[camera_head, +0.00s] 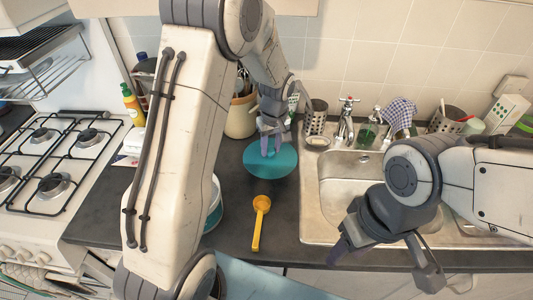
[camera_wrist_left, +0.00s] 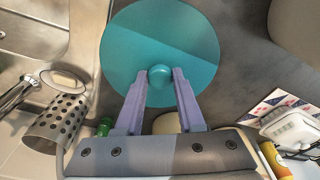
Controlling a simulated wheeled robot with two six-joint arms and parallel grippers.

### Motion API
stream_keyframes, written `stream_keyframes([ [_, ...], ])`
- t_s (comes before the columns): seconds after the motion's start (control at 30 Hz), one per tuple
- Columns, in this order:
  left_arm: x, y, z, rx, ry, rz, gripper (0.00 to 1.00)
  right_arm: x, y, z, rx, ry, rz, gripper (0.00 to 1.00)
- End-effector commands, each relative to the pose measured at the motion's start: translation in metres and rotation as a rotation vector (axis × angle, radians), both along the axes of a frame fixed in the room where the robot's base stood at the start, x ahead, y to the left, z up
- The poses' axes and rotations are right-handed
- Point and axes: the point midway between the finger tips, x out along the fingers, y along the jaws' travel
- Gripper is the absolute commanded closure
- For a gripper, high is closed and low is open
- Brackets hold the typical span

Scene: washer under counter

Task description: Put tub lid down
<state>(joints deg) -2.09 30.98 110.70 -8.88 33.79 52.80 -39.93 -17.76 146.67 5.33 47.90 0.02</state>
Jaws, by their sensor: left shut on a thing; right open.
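The teal round tub lid (camera_head: 271,163) is over the dark counter left of the sink; I cannot tell whether it touches the counter. My left gripper (camera_head: 270,146) is shut on its knob. In the left wrist view the knob (camera_wrist_left: 160,84) sits between the two purple fingertips, and the lid (camera_wrist_left: 165,40) spreads beyond them. A clear tub (camera_head: 214,205) with teal inside stands on the counter, partly hidden behind my left arm. My right gripper (camera_head: 390,262) is open and empty over the sink's front edge.
A yellow scoop (camera_head: 260,222) lies on the counter in front of the lid. A utensil crock (camera_head: 241,117) stands behind it. The sink (camera_head: 340,185) is to the right, with a perforated metal holder (camera_head: 316,118) at its back. A gas hob (camera_head: 50,170) is at the left.

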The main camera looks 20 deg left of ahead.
Motion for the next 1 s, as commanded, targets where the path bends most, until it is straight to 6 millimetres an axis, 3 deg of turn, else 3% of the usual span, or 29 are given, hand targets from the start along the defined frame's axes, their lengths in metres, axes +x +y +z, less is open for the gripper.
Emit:
stream_keyframes([
  [0.17, 0.003, 0.017, -0.01, 0.0, 0.0, 0.001, 1.0, 0.0, 0.0, 0.006, 0.0, 0.0, 0.0, 0.5],
  [0.5, 0.003, 0.017, -0.049, -0.001, 0.002, -0.001, 1.0, 0.0, 0.0, 0.019, 0.0, 0.0, -0.001, 0.5],
  [0.87, 0.004, 0.016, -0.055, -0.001, -0.001, -0.001, 1.0, 0.0, 0.0, 0.014, 0.0, 0.0, -0.001, 0.5],
  [0.9, 0.004, 0.016, -0.055, -0.001, -0.001, -0.001, 0.58, 0.0, 0.0, 0.014, 0.0, 0.0, -0.001, 0.5],
  [0.97, 0.004, 0.016, -0.054, -0.001, -0.001, -0.001, 0.35, 0.0, 0.0, 0.015, 0.0, 0.0, -0.001, 0.5],
  [1.0, 0.004, 0.016, -0.054, -0.001, -0.001, -0.001, 0.32, 0.0, 0.0, 0.015, 0.0, 0.0, -0.001, 0.5],
])
